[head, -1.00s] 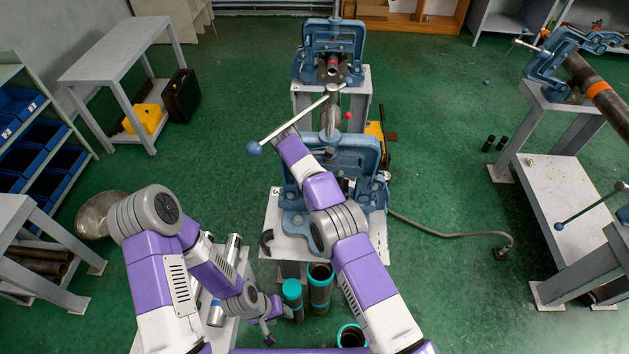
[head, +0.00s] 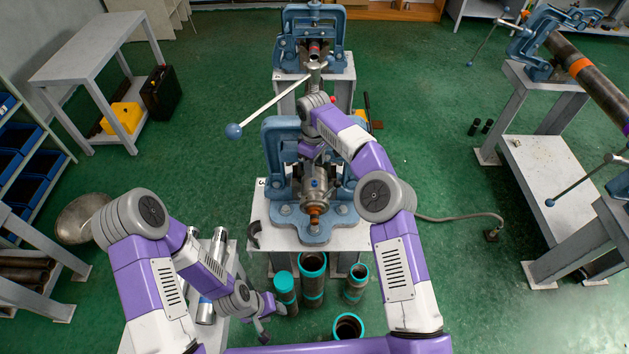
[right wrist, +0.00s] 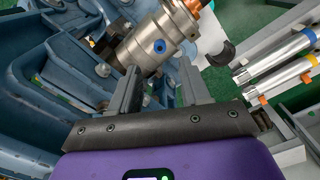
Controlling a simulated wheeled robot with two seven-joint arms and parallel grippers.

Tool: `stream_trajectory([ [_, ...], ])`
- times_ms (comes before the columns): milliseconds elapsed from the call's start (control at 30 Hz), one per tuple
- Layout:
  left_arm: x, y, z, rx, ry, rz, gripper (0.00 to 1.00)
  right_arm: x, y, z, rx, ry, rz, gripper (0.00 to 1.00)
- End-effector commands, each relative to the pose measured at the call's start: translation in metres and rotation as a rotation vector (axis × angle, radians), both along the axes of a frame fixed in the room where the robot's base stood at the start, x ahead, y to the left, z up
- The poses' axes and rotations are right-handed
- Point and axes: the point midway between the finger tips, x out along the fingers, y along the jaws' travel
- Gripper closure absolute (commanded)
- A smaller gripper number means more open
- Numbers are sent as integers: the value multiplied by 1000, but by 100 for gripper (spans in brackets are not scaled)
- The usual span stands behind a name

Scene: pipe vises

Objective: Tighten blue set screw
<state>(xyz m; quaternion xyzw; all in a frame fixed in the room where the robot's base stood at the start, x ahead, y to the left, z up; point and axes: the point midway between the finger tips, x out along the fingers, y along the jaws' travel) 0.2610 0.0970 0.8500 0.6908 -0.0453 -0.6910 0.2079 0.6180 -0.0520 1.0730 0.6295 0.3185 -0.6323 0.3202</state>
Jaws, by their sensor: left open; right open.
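The blue set screw (head: 315,183) sits on a steel cylindrical fitting (head: 322,197) held in the front blue vise (head: 280,150). In the right wrist view the set screw (right wrist: 160,46) is a blue round head with a dark centre, on the side of the steel fitting (right wrist: 140,48). My right gripper (head: 313,160) is just behind the fitting in the head view. In the right wrist view its fingers (right wrist: 162,82) are apart and empty, with the screw beyond their tips. My left gripper (head: 271,319) is open and low, left of the teal-ended pipes.
An orange-brown end (head: 314,217) projects from the fitting's front. The long vise handle (head: 272,107) with a blue ball slants above the front vise. Teal-ended pipes (head: 313,262) stand on the floor before the table. Steel cylinders (head: 207,305) lie at my left arm.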

Motion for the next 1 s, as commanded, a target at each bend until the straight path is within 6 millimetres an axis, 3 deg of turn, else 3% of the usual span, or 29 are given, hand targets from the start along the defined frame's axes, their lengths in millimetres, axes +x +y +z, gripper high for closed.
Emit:
stream_trajectory([
  [133, 0, 0, -1, 0, 0, 0, 54, 0, -1, -9, 5, -1, -11, 54],
  [533, 0, 0, 0, 0, 0, 0, 54, 0, 0, -66, 4, -1, -10, 54],
  [900, 0, 0, 0, 0, 0, 0, 54, 0, 0, -74, 5, -3, -9, 54],
  [1000, 0, 0, 0, 0, 0, 0, 54, 0, 0, -74, 5, -2, -9, 66],
])
